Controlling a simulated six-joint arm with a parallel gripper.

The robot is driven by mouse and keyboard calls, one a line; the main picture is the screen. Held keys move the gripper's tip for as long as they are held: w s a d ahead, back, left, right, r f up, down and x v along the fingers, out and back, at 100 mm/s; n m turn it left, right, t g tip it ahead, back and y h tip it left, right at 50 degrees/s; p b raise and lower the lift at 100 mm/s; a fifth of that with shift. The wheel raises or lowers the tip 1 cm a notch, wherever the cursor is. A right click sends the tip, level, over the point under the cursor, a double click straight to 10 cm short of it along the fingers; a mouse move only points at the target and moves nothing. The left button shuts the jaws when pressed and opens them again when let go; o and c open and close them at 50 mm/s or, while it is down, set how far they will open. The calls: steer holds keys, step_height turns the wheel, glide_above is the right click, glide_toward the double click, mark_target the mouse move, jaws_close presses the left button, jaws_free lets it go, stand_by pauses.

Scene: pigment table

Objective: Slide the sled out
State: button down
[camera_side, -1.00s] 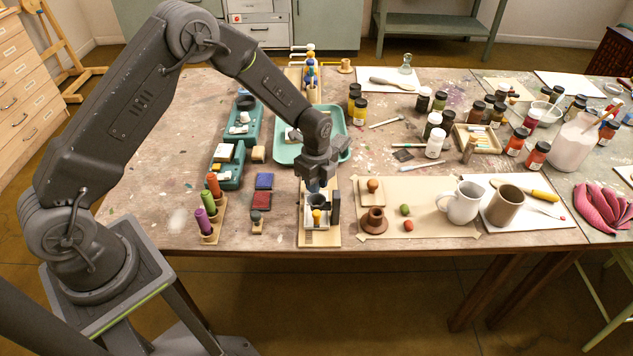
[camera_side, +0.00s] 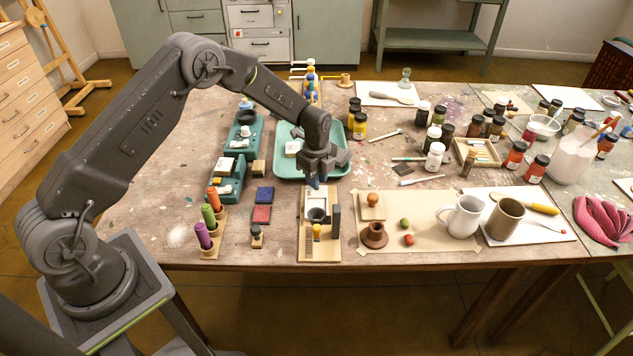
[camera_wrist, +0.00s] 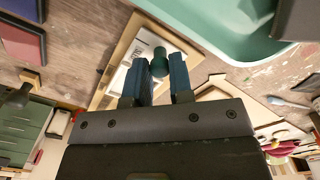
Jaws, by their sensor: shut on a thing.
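A pale wooden board (camera_side: 332,254) near the table's front edge carries a fixture with a white flat piece (camera_side: 316,200), apparently the sled, at its far part. In front of the white piece are a dark cup (camera_side: 317,215) and a yellow knob (camera_side: 317,232). A dark upright block stands at the right. My gripper (camera_side: 315,184) is low at the board's far end. In the wrist view, my blue fingers (camera_wrist: 162,74) are shut on a dark teal knob (camera_wrist: 159,54), with the board and white surface beneath. The fingers partly hide the white piece.
A green tray (camera_side: 283,165) lies just behind my gripper. A red pad (camera_side: 262,214) and a blue pad (camera_side: 265,195) are at the left. A brown paper sheet (camera_side: 440,243) with a brown candle-holder-like piece (camera_side: 374,235) is close at the right.

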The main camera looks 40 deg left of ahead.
steer(key=shift+w+a, duration=0.2)
steer(key=shift+w, duration=0.05)
steer(key=c, duration=1.3)
jaws_free()
steer(key=shift+c, duration=0.2)
steer(key=o, duration=0.3)
steer(key=shift+s, duration=0.1)
step_height(320, 180, up, 14)
steer(key=shift+f, duration=0.1)
